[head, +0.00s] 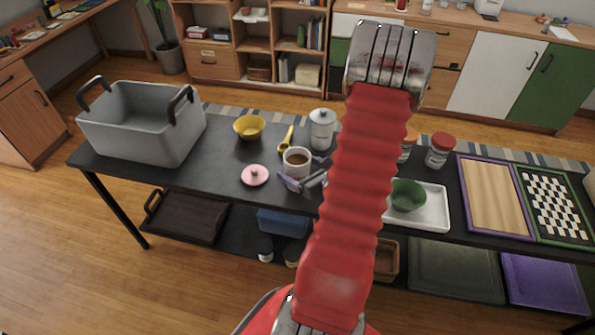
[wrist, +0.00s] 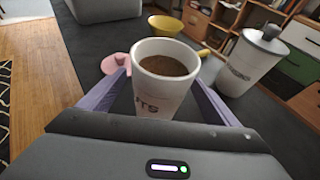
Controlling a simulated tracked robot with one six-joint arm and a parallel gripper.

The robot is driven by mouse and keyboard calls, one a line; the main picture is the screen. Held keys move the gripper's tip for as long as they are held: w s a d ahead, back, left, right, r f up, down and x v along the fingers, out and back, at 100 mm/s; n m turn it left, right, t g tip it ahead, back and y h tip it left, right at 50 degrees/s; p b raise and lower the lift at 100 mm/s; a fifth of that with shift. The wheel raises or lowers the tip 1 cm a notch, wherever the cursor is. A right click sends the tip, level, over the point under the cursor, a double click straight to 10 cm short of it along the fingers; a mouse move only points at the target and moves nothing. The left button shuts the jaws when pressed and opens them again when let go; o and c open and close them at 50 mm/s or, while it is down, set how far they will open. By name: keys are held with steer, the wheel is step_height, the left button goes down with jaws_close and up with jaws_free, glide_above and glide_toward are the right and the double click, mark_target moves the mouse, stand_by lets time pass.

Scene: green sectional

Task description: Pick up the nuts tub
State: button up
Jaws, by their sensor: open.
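The nuts tub (head: 297,161) is a small white open tub with brown contents, upright on the dark table. In the wrist view the tub (wrist: 163,95) stands in the middle, with part of its lettering, "UTS", showing. My gripper (wrist: 162,103) is open, with one lavender finger on each side of the tub. In the head view my gripper (head: 305,172) is at the tub, partly hidden by my red arm. The tub's base is hidden in the wrist view, and I cannot tell whether the fingers touch it.
A pink lid (head: 254,175) lies left of the tub. A yellow bowl (head: 249,127), a yellow scoop (head: 286,140) and a white canister (head: 321,130) stand behind. A grey bin (head: 142,121) is at the left. A white tray (head: 431,207) with a green bowl (head: 408,195) is right.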

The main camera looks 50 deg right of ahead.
steer(key=shift+w, duration=0.1)
steer(key=shift+x, duration=2.6)
steer(key=shift+f, duration=0.1)
steer(key=c, duration=1.4)
steer(key=shift+r, duration=5.05)
